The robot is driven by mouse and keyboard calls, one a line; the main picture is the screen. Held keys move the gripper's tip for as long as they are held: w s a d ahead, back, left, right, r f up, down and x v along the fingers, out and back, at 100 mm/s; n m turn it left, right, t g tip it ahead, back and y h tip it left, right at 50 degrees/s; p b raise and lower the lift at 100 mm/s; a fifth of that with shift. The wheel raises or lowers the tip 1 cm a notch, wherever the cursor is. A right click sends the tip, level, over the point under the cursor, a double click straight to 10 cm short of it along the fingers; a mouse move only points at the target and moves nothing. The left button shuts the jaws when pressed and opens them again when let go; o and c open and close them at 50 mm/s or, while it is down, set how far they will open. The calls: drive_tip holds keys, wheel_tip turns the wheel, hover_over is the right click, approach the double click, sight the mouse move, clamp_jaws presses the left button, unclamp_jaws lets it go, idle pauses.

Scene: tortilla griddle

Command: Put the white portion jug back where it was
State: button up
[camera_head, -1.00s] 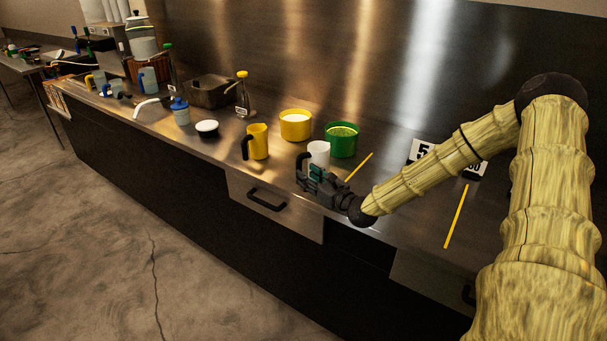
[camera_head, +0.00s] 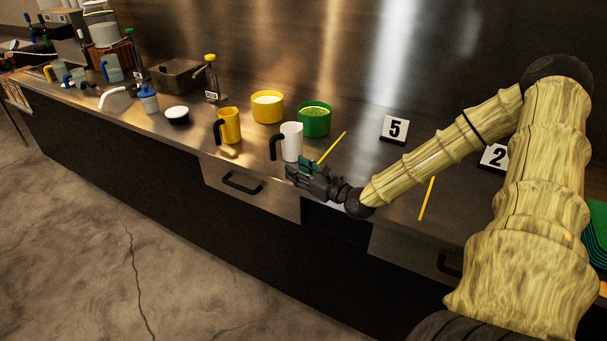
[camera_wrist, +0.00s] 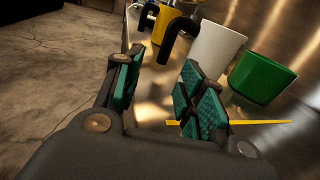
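The white portion jug (camera_head: 292,140) stands upright on the steel counter, with its black handle toward the left and front. It also shows in the wrist view (camera_wrist: 217,52), beyond my fingers, with its handle at the upper middle. My gripper (camera_head: 292,170) is at the counter's front edge, just in front of and below the jug. In the wrist view my gripper (camera_wrist: 163,75) has its two green-padded fingers apart with nothing between them. The handle appears beyond the fingertips, not between the pads.
A green tub (camera_head: 315,120) and a yellow tub (camera_head: 267,107) stand behind the jug. A yellow jug (camera_head: 229,126) stands to its left. A yellow stick (camera_head: 332,148) lies close on its right.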

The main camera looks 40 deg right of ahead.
drive_tip(key=s+a+f+n+g+y, duration=0.3)
drive_tip(key=s+a+f+n+g, duration=0.35)
drive_tip(key=a, duration=0.35)
drive_tip(key=s+a+f+n+g+y, duration=0.4)
drive_tip(key=s+a+f+n+g, duration=0.2)
drive_tip(key=s+a+f, duration=0.3)
drive_tip(key=s+f+n+g+h, duration=0.4)
drive_tip(key=s+f+n, duration=0.2)
drive_tip(key=s, duration=0.3)
drive_tip(key=s+f+n+g+h, duration=0.4)
drive_tip(key=s+f+n+h, duration=0.15)
drive_tip(key=s, duration=0.45)
drive_tip(key=s+a+f+n+t, duration=0.3)
drive_tip(key=a+n, duration=0.3)
drive_tip(key=n, duration=0.3)
drive_tip(key=shift+a+f+n, duration=0.4)
drive_tip(key=shift+f, duration=0.4)
drive_tip(key=shift+s, duration=0.1)
